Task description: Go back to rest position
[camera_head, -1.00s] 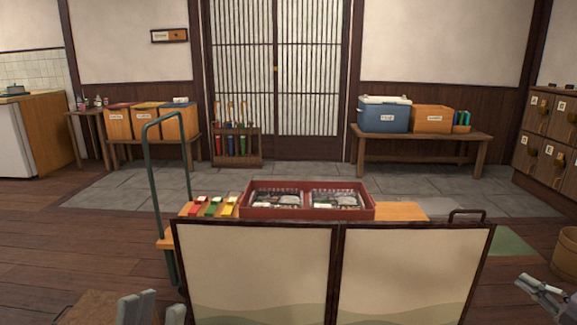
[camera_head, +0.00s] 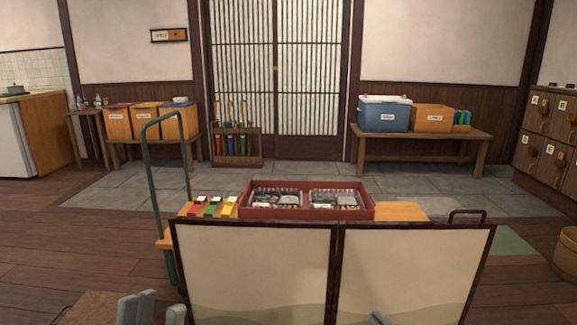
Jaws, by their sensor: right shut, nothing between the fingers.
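My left gripper (camera_head: 158,311) is at the bottom left edge, in front of the folding screen, with a gap between its grey fingers and nothing seen in it. The frame cuts off its lower part. My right gripper (camera_head: 378,318) shows only as a small grey tip at the bottom edge, in front of the screen's right panel. It is shut and holds nothing; most of it is below the frame.
A low two-panel screen (camera_head: 255,265) stands close ahead. Behind it, a cart with a green handle (camera_head: 150,170) bears a red box (camera_head: 307,212) with two filled trays and several coloured pieces. A wooden surface (camera_head: 95,308) lies at the lower left.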

